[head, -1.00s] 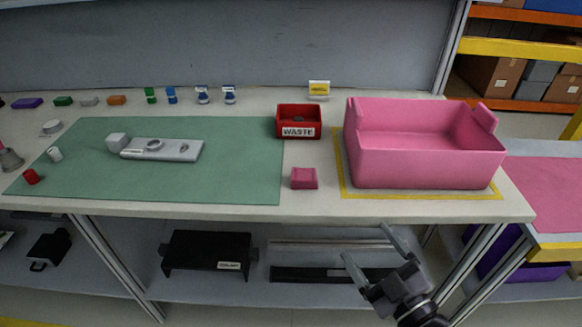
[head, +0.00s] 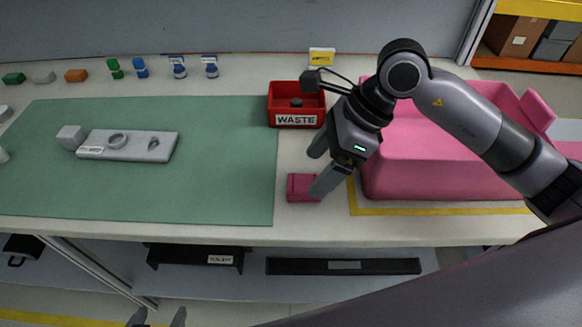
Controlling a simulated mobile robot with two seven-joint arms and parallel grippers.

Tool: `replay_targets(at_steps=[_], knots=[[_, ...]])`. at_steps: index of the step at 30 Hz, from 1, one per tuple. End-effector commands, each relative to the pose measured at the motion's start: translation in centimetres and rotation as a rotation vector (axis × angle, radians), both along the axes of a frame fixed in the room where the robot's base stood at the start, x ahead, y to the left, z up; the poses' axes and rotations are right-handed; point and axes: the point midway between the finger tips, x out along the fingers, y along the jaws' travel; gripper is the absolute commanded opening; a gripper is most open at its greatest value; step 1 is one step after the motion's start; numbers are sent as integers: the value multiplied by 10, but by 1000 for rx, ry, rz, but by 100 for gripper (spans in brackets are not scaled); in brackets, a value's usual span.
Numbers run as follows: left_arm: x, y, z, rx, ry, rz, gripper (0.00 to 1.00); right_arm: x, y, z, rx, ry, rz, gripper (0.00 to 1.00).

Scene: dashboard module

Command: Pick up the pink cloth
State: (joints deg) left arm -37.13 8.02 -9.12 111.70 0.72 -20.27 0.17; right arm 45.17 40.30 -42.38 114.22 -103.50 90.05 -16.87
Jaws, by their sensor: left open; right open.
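The pink cloth (head: 301,188) is a small folded square lying flat on the white worktop, between the green mat (head: 225,190) and the pink bin. My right gripper (head: 314,172) is open and empty, pointing down beside the cloth. One finger overlaps the cloth's right edge in the picture; the other is farther back. I cannot tell whether either finger touches the cloth. My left gripper (head: 157,319) shows only its fingertips at the bottom edge, in front of and below the worktop. It is open, well away from the cloth.
A red WASTE box (head: 296,119) with a dark item inside stands behind the cloth. The large pink bin (head: 440,180) is right of it, partly hidden by my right arm. A grey plate with parts (head: 128,146) lies on the mat. Small blocks and bottles line the back.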

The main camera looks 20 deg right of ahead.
Motion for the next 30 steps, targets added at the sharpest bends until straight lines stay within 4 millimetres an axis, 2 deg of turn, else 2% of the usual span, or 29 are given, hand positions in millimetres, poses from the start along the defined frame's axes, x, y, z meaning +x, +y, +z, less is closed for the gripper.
replay_targets(at_steps=[3,5,11,19,29,30], knots=[[0,0,0,0,0,0,77,8,-16,2,-87,-40,-5,83],[0,0,0,0,0,0,77,10,-17,-1,-102,-44,-7,83],[0,0,5,0,1,0,77,10,-8,-20,-103,-43,-5,83],[0,0,13,0,1,0,77,12,11,-54,-101,-43,-9,83],[-1,0,13,0,1,0,77,14,13,-62,-100,-45,-8,83],[-1,0,13,0,1,0,77,13,13,-61,-100,-45,-8,70]])
